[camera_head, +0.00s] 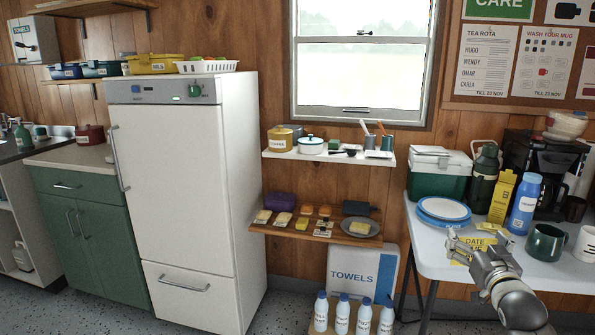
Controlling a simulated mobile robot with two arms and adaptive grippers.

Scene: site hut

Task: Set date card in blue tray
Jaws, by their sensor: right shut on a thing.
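The date card, a yellow card with "DATE" printed on it (474,241), is at my right gripper (476,247), at the front part of the white table on the right. My right gripper is shut on the card, and its fingers cover part of it. A blue tray (66,72) with a white label sits at the left end of the upper shelf, left of the fridge, far from my right gripper. Its inside is too small to make out. My left gripper is not in view.
The white table (421,250) holds blue-rimmed plates (443,211), a blue bottle (524,204), a dark green mug (545,242), a cooler (437,183) and a coffee machine. A teal tray (101,69) and a yellow tray (153,64) stand right of the blue tray. The tall fridge (170,180) stands below.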

